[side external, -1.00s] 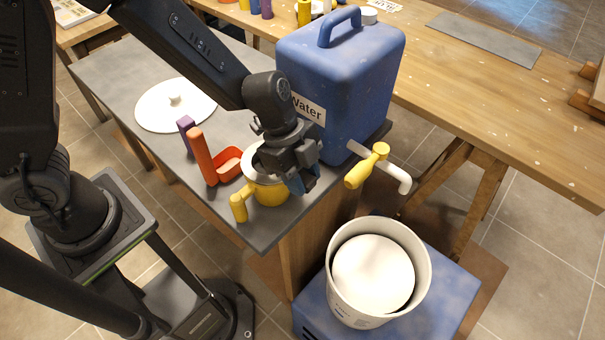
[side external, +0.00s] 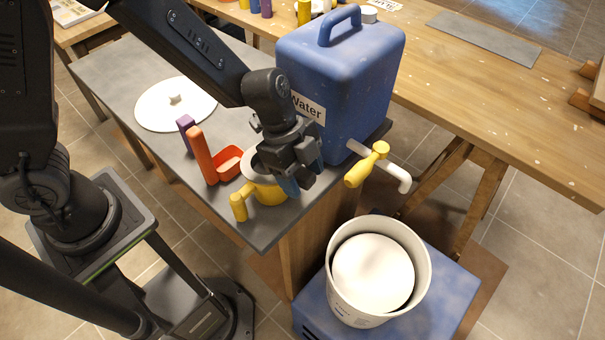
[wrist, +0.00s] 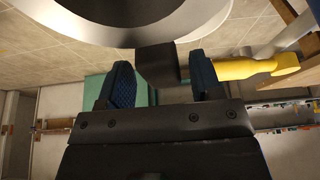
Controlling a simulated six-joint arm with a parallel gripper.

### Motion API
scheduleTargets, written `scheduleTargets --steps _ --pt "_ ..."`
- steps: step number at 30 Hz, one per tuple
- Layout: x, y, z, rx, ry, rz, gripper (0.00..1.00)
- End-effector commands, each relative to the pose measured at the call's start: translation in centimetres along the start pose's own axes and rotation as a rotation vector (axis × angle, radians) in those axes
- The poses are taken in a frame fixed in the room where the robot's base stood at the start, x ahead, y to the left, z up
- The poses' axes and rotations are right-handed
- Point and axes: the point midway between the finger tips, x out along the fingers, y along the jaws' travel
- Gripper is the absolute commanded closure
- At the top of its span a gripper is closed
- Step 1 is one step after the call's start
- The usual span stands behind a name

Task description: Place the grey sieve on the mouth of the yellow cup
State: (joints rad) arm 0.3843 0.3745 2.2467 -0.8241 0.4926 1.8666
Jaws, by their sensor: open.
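The yellow cup (side external: 268,193) stands on the grey counter top near its front corner, its handle (side external: 239,207) toward the lower left. The grey sieve (side external: 250,160) sits at the cup's mouth, its pale rim level as far as I can see. In the wrist view the sieve's rim (wrist: 90,32) fills the top, and its dark handle block (wrist: 157,65) reaches down between my fingers, with gaps beside it. My gripper (side external: 304,178) is open around the handle; its blue fingers also show in the wrist view (wrist: 163,84). The gripper hides the handle in the side view.
The blue water container (side external: 340,75) stands close behind my gripper, its yellow tap (side external: 367,166) to the right. An orange-red scoop (side external: 203,157) and a purple block (side external: 186,131) are left of the cup. A white lid (side external: 160,106) lies further back. A white bucket (side external: 421,268) stands lower right.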

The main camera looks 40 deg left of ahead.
Motion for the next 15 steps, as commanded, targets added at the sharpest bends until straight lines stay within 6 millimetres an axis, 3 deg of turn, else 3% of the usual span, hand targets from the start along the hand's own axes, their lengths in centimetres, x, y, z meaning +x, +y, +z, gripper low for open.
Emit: scheduleTargets --steps 15 --pt "-9.9 -0.1 0.0 -0.001 0.002 -0.007 0.41"
